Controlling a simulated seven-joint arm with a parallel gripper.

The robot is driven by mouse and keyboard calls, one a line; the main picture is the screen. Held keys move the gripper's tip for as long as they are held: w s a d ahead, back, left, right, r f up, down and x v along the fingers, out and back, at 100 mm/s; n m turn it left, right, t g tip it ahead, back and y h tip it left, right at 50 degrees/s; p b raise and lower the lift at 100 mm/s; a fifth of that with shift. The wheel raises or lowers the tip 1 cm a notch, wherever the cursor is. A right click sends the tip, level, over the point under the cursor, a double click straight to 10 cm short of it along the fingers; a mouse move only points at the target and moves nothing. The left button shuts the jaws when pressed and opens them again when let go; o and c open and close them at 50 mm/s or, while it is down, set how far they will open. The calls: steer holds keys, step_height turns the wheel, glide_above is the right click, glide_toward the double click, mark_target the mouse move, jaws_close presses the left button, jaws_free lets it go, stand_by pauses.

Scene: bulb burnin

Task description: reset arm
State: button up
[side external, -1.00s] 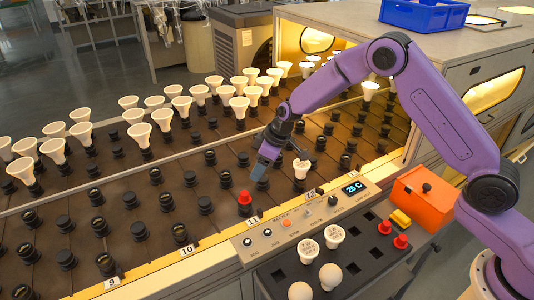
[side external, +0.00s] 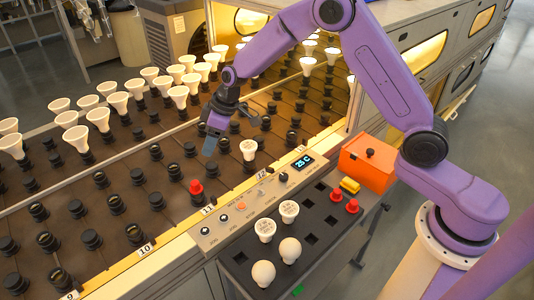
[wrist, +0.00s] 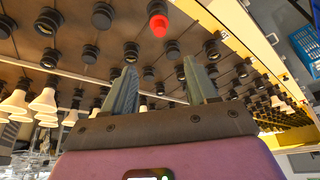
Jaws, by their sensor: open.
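My gripper (side external: 212,138) hangs above the dark socket board (side external: 120,180), left of a white bulb (side external: 249,149) seated in a socket near the front edge. In the wrist view my gripper (wrist: 160,88) shows two fingers apart with nothing between them. A red cap (side external: 196,186) sits on a socket below and left of my gripper; it also shows at the top of the wrist view (wrist: 158,24).
Rows of white bulbs (side external: 118,101) stand at the back of the board. In front are a control panel (side external: 262,195) reading 25 C and a dark tray (side external: 237,258) with bulbs and red caps (side external: 352,207). An orange box (side external: 367,163) stands at right.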

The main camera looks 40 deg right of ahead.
steer(key=s+r+n+g+h, duration=0.1)
steer(key=s+r, duration=0.3)
steer(key=s, duration=0.7)
steer(key=s+r+n+g, duration=0.1)
steer(key=s+r, duration=0.3)
steer(key=s, duration=0.7)
steer(key=s+d+r+h, duration=0.1)
steer(key=s+d, duration=0.5)
steer(key=s, duration=0.3)
steer(key=s+d+n+g+h, duration=0.1)
steer(key=s+d, duration=0.6)
steer(key=s, duration=0.3)
steer(key=shift+s+r+n, duration=0.2)
steer(key=shift+r+n, duration=0.1)
steer(key=shift+r, duration=0.1)
